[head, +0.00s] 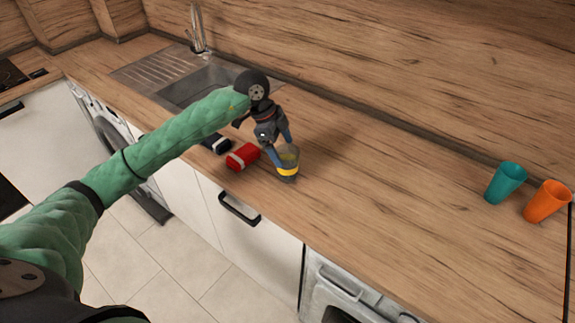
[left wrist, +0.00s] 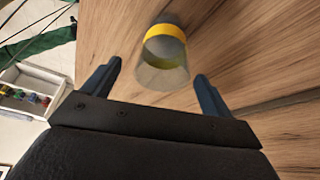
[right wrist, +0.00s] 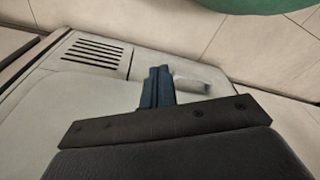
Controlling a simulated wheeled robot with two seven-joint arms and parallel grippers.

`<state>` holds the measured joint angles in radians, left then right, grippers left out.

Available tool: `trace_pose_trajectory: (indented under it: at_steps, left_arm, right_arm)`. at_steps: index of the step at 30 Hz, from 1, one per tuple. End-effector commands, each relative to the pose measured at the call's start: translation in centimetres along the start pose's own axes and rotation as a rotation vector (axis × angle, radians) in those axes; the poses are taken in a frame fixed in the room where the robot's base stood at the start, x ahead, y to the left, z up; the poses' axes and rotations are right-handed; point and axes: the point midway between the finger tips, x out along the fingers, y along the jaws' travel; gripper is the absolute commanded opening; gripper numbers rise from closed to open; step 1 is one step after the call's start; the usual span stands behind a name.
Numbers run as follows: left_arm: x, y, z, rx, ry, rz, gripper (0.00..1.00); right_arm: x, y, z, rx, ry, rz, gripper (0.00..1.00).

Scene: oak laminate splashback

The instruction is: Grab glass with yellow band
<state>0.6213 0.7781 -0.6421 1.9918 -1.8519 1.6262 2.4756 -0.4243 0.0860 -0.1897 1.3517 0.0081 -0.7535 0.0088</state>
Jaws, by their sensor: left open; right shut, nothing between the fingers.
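The glass with the yellow band (head: 287,164) stands upright on the wooden counter near its front edge. It is clear, with a yellow ring low on its side. My left gripper (head: 281,149) is open at the glass, with a blue finger on either side in the head view. In the left wrist view the glass (left wrist: 163,55) shows ahead of and between the two spread fingers of the left gripper (left wrist: 158,78), with space on both sides. My right gripper (right wrist: 158,86) is shut and empty; in the right wrist view it is over the floor area, away from the counter top.
A red cup (head: 243,156) lies just left of the glass, and a dark cup (head: 216,144) lies beyond it. A teal cup (head: 505,183) and an orange cup (head: 546,202) stand at the far right. The sink (head: 196,86) is behind. The counter right of the glass is clear.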

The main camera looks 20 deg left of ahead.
Motion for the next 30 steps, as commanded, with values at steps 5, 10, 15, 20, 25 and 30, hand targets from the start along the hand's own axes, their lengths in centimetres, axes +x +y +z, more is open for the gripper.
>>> trace_pose_trajectory:
  at_steps: [5,10,15,20,25,30]
  left_arm:
    - [0.9,-0.1,0.0,-0.001,0.001,0.002,0.86]
    - [2.3,-0.4,0.3,-0.001,0.001,0.003,0.86]
    - [4.0,-0.4,0.3,0.000,0.002,0.003,0.86]
    - [4.8,-0.4,0.4,0.001,0.002,0.001,0.86]
    - [5.0,-0.5,0.4,0.001,0.002,0.000,0.86]
    - [5.0,-0.4,0.4,0.001,0.002,0.000,0.72]
  right_arm:
    - [1.2,0.7,1.1,-0.006,0.007,0.008,0.00]
    - [2.7,1.4,2.5,-0.013,0.019,0.016,0.00]
    - [3.9,2.0,3.8,-0.018,0.029,0.022,0.00]
    - [4.5,2.3,4.4,-0.021,0.035,0.025,0.00]
    - [4.6,2.3,4.5,-0.022,0.038,0.026,0.00]
    - [4.6,2.3,4.5,-0.021,0.037,0.026,0.00]
